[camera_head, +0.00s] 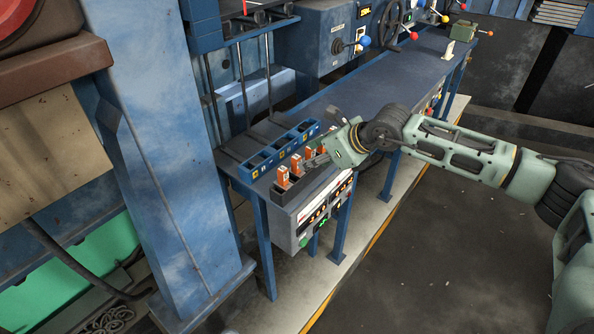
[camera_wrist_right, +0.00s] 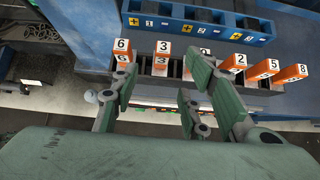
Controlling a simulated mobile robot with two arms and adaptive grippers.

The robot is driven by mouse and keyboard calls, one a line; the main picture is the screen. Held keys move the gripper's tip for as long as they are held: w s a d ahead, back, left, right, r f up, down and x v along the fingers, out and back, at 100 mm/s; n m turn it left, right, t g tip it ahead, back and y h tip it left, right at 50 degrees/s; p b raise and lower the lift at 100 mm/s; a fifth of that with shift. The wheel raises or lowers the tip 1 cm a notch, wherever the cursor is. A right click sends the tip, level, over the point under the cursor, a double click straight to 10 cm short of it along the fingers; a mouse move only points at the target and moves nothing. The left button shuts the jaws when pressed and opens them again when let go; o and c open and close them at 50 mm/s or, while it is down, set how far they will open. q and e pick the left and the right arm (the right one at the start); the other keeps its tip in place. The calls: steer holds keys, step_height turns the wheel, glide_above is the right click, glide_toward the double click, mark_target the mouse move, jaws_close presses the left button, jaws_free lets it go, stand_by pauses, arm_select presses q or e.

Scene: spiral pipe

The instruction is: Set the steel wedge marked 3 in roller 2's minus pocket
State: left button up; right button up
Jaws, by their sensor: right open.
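The wedge marked 3 (camera_wrist_right: 162,54) has an orange top and stands upright in a dark rack (camera_wrist_right: 178,70), second from the left in the right wrist view. My right gripper (camera_wrist_right: 164,74) is open, with its fingertips on either side of wedge 3 in that view; I see no contact. In the head view the right gripper (camera_head: 318,163) is over the rack. The blue pocket block (camera_wrist_right: 185,12) lies behind the rack, with plus, number and minus labels. Roller 2's minus pocket (camera_wrist_right: 222,21) appears empty. My left gripper is out of view.
The wedge marked 6 (camera_wrist_right: 122,50) stands left of wedge 3. Wedges marked 2 (camera_wrist_right: 235,62), 5 (camera_wrist_right: 265,69) and 8 (camera_wrist_right: 293,73) stand to the right; another is partly hidden by a finger.

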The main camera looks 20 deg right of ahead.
mark_target(299, 173)
steer(key=p+x, duration=0.4)
steer(key=x, duration=0.2)
steer(key=shift+w+r, duration=0.1)
steer(key=shift+w, duration=0.05)
steer(key=shift+w+a+f, duration=0.2)
steer(key=shift+w+f, duration=0.1)
steer(key=shift+f, duration=0.15)
steer(key=shift+c, duration=0.2)
jaws_close()
steer(key=shift+r, duration=0.1)
